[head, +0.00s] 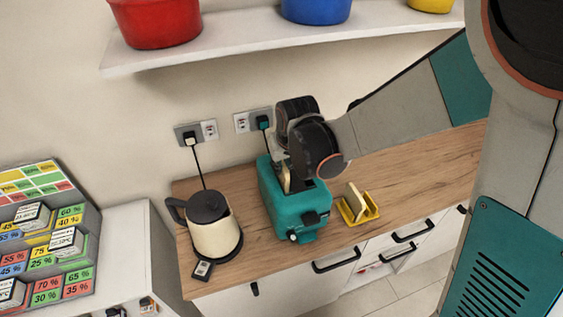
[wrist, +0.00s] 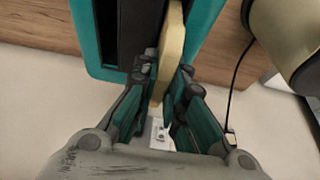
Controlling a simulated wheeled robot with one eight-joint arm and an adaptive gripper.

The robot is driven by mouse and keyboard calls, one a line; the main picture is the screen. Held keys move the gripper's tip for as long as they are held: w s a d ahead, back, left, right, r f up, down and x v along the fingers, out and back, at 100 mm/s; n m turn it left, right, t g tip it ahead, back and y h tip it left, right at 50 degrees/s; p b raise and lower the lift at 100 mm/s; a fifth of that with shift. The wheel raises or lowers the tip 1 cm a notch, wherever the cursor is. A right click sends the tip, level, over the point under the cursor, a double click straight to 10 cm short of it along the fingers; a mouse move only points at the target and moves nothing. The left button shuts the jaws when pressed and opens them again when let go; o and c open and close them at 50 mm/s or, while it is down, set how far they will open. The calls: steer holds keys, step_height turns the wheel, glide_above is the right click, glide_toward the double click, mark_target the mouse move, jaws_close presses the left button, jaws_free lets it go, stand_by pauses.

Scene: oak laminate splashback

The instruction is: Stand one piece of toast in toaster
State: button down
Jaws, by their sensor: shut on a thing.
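The teal toaster (head: 298,212) stands on the wooden counter, and its top with dark slots (wrist: 105,35) fills the upper part of the wrist view. My gripper (head: 284,170) is over the toaster, pointing down. It is shut on a piece of toast (head: 287,183), held upright on edge. In the wrist view the toast (wrist: 173,45) runs between the fingertips (wrist: 165,78), lined up along the right-hand slot. I cannot tell how deep its lower edge is. Another toast slice (head: 355,203) stands in a yellow rack (head: 366,213) to the right of the toaster.
A cream kettle (head: 217,232) with a dark lid stands left of the toaster. Sockets with plugs and cords (head: 252,120) are on the wall behind. A shelf (head: 240,50) with coloured pots hangs above. The counter (head: 410,165) is clear at the right.

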steer(key=shift+f+b, duration=1.05)
steer(key=shift+f, duration=0.25)
steer(key=c, duration=1.6)
jaws_free()
steer(key=shift+o, duration=0.2)
steer(key=shift+r+p, duration=2.4)
steer(key=shift+r, duration=1.15)
